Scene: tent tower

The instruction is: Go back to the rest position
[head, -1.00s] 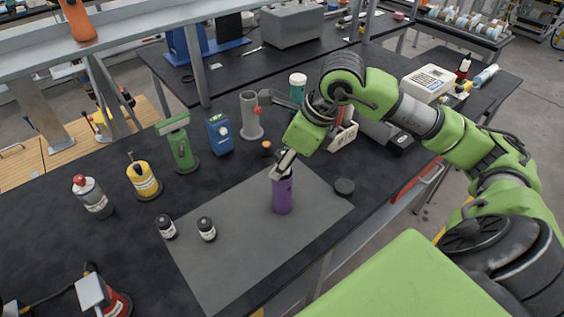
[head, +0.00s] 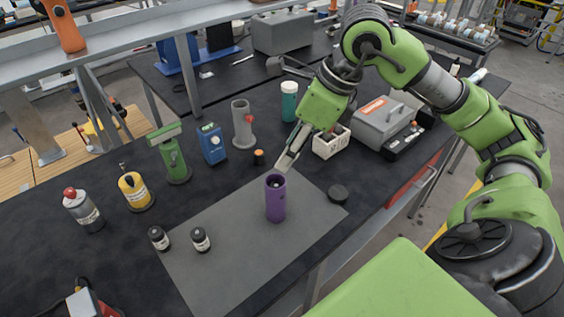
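A purple cylinder (head: 275,203) stands upright on the grey mat (head: 225,268), with its round top opening showing and something dark inside it. My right gripper (head: 284,166) is just above and behind the cylinder's rim, apart from it. Its fingers point down to the left and nothing shows between them. They are seen edge-on, so I cannot tell how far apart they are. My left gripper is out of view.
Behind stand a green device (head: 174,158), a blue device (head: 212,144), a grey tube (head: 242,125) and a white basket (head: 331,143). A yellow bottle (head: 135,190) stands left.

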